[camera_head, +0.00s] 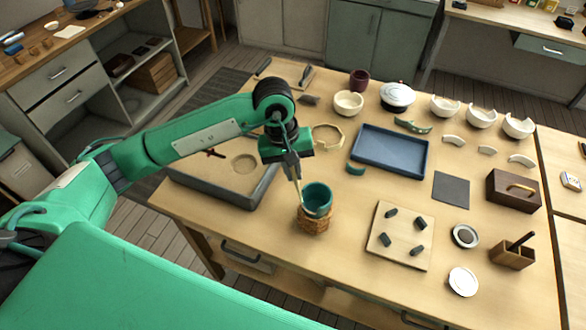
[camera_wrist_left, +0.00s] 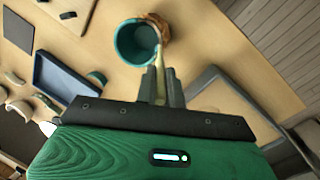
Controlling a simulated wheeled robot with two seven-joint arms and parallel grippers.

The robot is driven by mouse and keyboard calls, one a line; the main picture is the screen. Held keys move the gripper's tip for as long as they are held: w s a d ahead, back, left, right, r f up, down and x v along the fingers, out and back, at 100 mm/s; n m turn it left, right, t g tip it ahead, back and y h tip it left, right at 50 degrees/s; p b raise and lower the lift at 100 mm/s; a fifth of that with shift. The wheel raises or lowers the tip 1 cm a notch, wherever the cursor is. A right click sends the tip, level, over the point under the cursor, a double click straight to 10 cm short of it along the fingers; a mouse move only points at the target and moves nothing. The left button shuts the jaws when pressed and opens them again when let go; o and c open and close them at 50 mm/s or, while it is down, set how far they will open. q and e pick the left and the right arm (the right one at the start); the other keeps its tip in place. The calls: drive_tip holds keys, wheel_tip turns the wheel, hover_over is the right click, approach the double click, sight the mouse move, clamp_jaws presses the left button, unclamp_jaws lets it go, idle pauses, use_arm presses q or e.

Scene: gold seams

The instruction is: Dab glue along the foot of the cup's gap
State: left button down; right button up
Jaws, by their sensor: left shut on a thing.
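The teal cup (camera_head: 318,195) sits in a woven ring stand (camera_head: 316,224) near the table's front edge. In the left wrist view the cup (camera_wrist_left: 126,42) opens toward the camera, with the stand (camera_wrist_left: 165,24) showing beside it. My left gripper (camera_head: 291,170) is shut on a slim pale glue stick (camera_head: 298,192). The stick points down at the cup's left side, its tip close to the rim. In the left wrist view my left gripper (camera_wrist_left: 160,84) also shows the stick between its fingers. Whether the tip touches the cup, and the foot of its gap, I cannot tell. My right gripper is out of view.
A sand-filled tray (camera_head: 226,190) lies left of the cup. A blue tray (camera_head: 389,152), a teal shard (camera_head: 355,169) and a pegged board (camera_head: 402,228) lie behind and to the right. Bowls and white shards stand farther back. Bare wood surrounds the stand's right side.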

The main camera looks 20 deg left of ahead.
use_arm(q)
drive_tip(key=shift+f, duration=0.1)
idle(0.5)
drive_tip(key=shift+b, duration=0.3)
drive_tip(key=shift+r+b, duration=0.2)
drive_tip(key=shift+b, duration=0.2)
drive_tip(key=shift+s+d, duration=0.1)
drive_tip(key=shift+s+d+r+b, duration=0.1)
drive_tip(key=shift+s+d+b, duration=0.25)
drive_tip(key=shift+s+d, duration=0.35)
drive_tip(key=shift+a+b, duration=0.1)
drive_tip(key=shift+b, duration=0.35)
drive_tip(key=shift+f+b, duration=0.3)
drive_tip(key=shift+b, duration=0.25)
idle(1.1)
idle(0.4)
